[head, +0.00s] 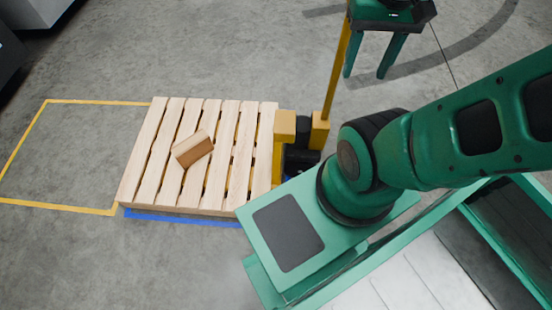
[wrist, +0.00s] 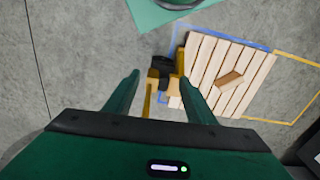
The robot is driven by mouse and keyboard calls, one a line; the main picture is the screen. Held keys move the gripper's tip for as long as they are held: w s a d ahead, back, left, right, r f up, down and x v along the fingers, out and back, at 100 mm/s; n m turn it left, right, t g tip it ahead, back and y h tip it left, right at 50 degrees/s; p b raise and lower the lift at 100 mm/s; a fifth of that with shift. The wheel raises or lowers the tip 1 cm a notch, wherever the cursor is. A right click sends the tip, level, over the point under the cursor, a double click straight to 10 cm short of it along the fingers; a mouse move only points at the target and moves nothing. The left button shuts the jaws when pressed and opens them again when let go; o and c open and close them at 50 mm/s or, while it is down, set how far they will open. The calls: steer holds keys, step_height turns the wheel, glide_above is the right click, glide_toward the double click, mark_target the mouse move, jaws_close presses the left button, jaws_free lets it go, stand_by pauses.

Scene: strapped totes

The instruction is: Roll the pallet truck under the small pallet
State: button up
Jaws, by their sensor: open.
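The small pallet (head: 231,150) is light wooden slats and lies on the floor, left of centre in the head view; it also shows at the right of the wrist view (wrist: 205,62). A brown box (head: 193,149) lies on its slats. The yellow and black pallet truck (head: 284,126) stands at the pallet's right side, its yellow handle rising up. Yellow shows between the slats, so its forks seem to be under the pallet. My gripper (head: 381,72) is open near the top of the handle. In the wrist view the handle (wrist: 148,98) shows between the fingers; I cannot tell whether they touch it.
A yellow floor outline (head: 103,101) extends left of the pallet. A blue floor line (head: 180,217) runs along the pallet's near edge. Dark grey objects (head: 32,12) stand at the upper left. The grey floor to the left and behind is clear.

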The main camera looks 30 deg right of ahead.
steer(key=w+a+n+t, duration=0.1)
steer(key=w+a+n, duration=0.1)
steer(key=w, duration=0.5)
steer(key=n+t, duration=0.3)
steer(key=n, duration=0.1)
glide_above(276, 159)
steer(key=s, duration=0.2)
steer(key=w+f+m+g, duration=0.2)
steer(key=w+f, duration=0.7)
steer(key=w+d+f+m+g+y, duration=0.1)
steer(key=w+d+f+m+g, duration=0.1)
steer(key=f, duration=1.4)
steer(key=w+d+f+m+g+y, duration=0.1)
steer(key=w+f+g, duration=0.1)
steer(key=f, duration=1.3)
steer(key=shift+m+g, duration=0.9)
steer(key=d+x, duration=0.1)
steer(key=x, duration=0.4)
steer(key=s+x, duration=0.1)
steer(key=x, duration=0.4)
steer(key=d+x, duration=0.1)
steer(key=x, duration=0.4)
steer(key=shift+s+d+f, duration=0.1)
steer(key=shift+s+d, duration=0.1)
steer(key=shift+d, duration=0.15)
steer(key=shift+y, duration=0.3)
steer(key=x, duration=1.1)
steer(key=shift+s, duration=0.1)
